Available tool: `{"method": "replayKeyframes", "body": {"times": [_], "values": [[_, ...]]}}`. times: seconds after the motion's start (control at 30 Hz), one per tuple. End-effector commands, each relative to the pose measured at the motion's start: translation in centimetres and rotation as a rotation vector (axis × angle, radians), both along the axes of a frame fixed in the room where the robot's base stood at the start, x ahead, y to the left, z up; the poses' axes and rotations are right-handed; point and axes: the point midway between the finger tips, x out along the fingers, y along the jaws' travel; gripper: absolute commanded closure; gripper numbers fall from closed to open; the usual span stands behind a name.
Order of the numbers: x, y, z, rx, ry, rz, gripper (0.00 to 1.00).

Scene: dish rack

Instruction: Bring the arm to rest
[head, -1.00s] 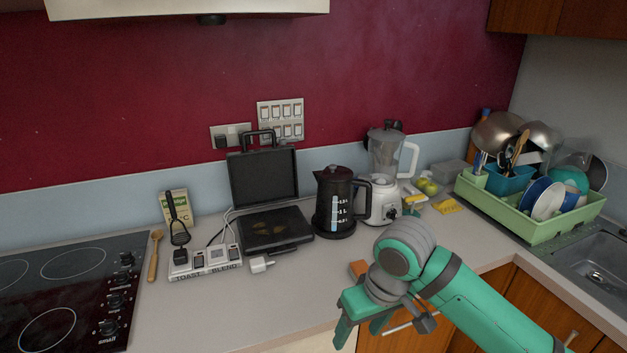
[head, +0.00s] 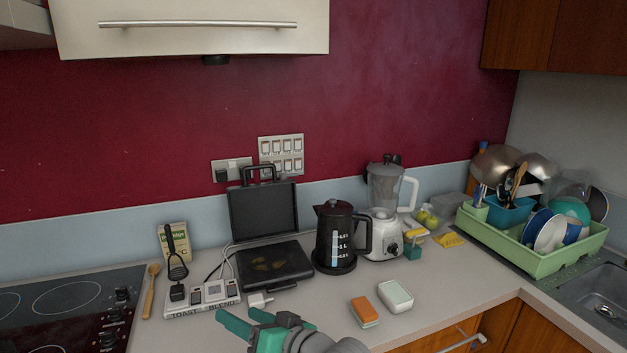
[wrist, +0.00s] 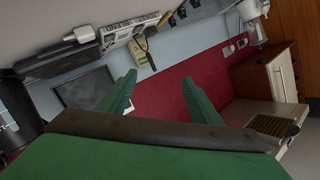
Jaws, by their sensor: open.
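My gripper (head: 250,325) shows at the bottom of the head view, left of the middle, above the counter's front part. Its two green fingers are apart with nothing between them. In the wrist view my gripper (wrist: 155,95) is also open and empty, its fingers pointing toward the red wall. The rest of my arm is mostly below the head view's lower edge.
The power strip (head: 202,298), open grill (head: 272,265), black kettle (head: 335,240) and blender (head: 384,215) stand behind my gripper. An orange sponge (head: 364,311) and a white dish (head: 396,295) lie to its right. The green dish rack (head: 540,262) is far right.

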Motion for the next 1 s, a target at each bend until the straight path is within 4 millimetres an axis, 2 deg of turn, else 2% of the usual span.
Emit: {"method": "replayKeyframes", "body": {"times": [0.07, 0.27, 0.47, 0.77, 1.0], "values": [[0.0, 0.8, -0.1, 0.078, -0.021, -0.033, 0.42], [0.2, 1.1, -0.7, 0.229, -0.069, -0.147, 0.42], [-0.5, 0.4, -2.9, 0.337, -0.092, -0.282, 0.42], [-3.5, -1.6, -8.7, 0.399, -0.093, -0.505, 0.42], [-8.0, -3.7, -14.4, 0.357, -0.082, -0.675, 0.42]]}}
